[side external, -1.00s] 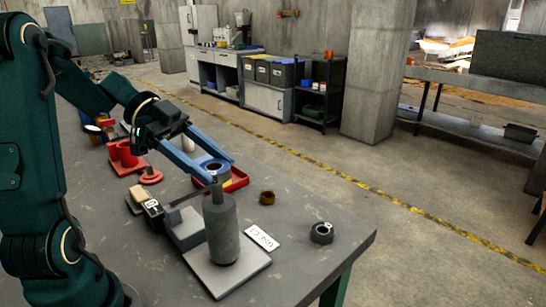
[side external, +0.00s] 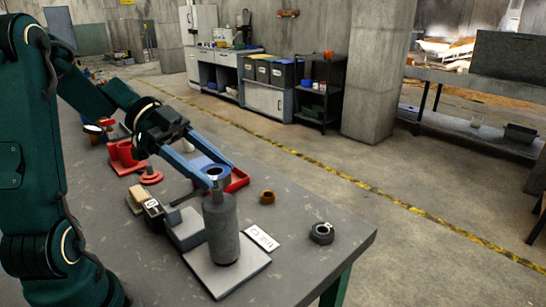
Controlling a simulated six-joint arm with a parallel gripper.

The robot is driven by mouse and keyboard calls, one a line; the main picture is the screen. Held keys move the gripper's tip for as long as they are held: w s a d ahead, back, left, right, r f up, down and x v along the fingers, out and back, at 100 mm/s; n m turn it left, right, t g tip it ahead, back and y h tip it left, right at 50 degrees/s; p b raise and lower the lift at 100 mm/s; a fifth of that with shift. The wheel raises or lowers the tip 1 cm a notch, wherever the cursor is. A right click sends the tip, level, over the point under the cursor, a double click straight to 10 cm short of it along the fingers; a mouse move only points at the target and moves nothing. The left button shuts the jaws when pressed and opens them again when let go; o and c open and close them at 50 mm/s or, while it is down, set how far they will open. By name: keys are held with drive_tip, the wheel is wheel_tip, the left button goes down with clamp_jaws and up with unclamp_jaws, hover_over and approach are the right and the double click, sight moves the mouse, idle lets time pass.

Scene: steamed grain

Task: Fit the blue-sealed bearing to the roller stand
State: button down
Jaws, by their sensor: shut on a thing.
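The roller stand is a grey upright cylinder (side external: 222,230) with a thin pin (side external: 217,187) on top, standing on a pale square plate (side external: 240,276). My gripper (side external: 221,176) has two long blue fingers and is shut on the blue-sealed bearing (side external: 215,171), a ring with a blue face. The bearing is at the top of the pin, above the cylinder's shoulder. I cannot tell whether the pin tip is inside the bore. The pin shows below the bearing.
A label card (side external: 262,238) lies beside the stand. A dark grey ring (side external: 322,233) and a brown ring (side external: 267,197) lie to the right. A red tray (side external: 238,181) is behind the gripper. Grey blocks (side external: 185,229) sit close left.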

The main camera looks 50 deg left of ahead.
drive_tip(key=shift+f, duration=0.6)
idle(0.3)
drive_tip(key=shift+c, duration=0.4)
unclamp_jaws()
drive_tip(key=shift+v, duration=2.6)
drive_tip(key=shift+d, duration=0.1)
